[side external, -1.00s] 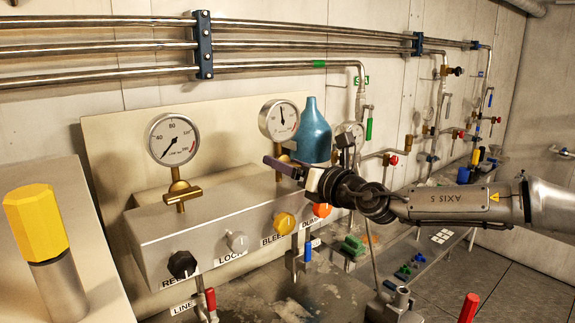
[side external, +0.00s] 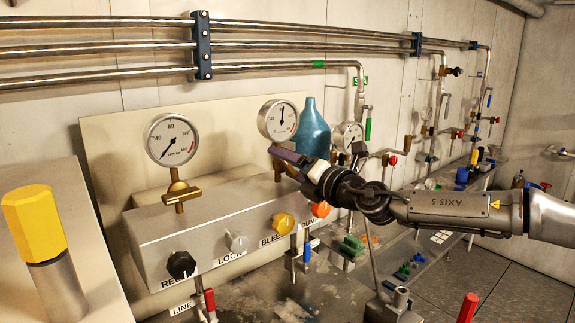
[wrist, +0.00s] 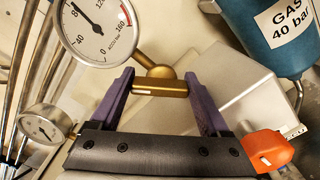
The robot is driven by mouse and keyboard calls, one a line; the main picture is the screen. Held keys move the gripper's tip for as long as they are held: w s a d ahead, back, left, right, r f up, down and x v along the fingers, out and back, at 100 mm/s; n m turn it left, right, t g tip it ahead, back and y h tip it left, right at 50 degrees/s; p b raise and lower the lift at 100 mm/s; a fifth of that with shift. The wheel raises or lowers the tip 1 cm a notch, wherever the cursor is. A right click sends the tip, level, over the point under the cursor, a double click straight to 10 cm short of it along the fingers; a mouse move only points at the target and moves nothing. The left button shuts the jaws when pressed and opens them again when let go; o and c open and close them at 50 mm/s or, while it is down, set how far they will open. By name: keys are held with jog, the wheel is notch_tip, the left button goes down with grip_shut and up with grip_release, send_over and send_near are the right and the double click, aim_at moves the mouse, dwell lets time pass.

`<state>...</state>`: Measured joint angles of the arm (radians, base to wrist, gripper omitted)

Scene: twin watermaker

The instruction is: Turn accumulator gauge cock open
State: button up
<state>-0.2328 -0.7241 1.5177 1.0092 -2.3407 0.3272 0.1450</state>
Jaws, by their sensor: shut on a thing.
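The accumulator gauge (side external: 279,119) is a round white dial on the manifold, behind my gripper in the side view. It also shows at the upper left of the wrist view (wrist: 97,27). Its brass cock (wrist: 160,87) sits on the stem below the dial, with a pale mark on its bar. My gripper (wrist: 161,82) has its two purple fingers at the two ends of this brass bar and is shut on it. In the side view a purple finger (side external: 286,154) hides most of the cock.
A blue gas bottle (side external: 312,130) stands close behind my gripper. An orange knob (side external: 321,209) and a yellow knob (side external: 283,223) are on the manifold front (side external: 208,225). Another gauge (side external: 348,137) is just right of the bottle, and one (side external: 172,140) is at left.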

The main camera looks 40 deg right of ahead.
dwell(0.4)
jog(key=o, duration=1.2)
